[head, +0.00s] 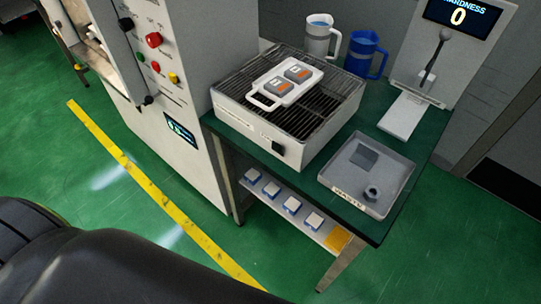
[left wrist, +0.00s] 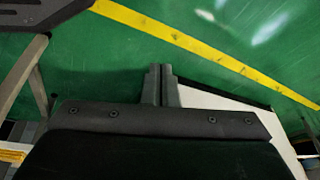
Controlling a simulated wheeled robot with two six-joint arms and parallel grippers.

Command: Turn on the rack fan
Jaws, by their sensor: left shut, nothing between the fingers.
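The rack (head: 317,113) is a white box with a dark wire grille on top, standing on the green table. A small black switch (head: 278,148) sits on its front face; I cannot tell its position. A white handled tray (head: 287,82) with two grey and orange pieces lies on the grille. My left gripper (left wrist: 160,72) shows in the left wrist view, its fingers together and empty, with the green floor and a pale panel behind them. It is not visible in the head view. My right gripper is in neither view.
A tall grey cabinet (head: 183,105) with coloured buttons stands left of the table. A grey waste tray (head: 341,194) lies at the table's front right. A white jug (head: 318,40), a blue jug (head: 362,55) and a hardness tester (head: 408,112) stand behind. Floor in front is clear.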

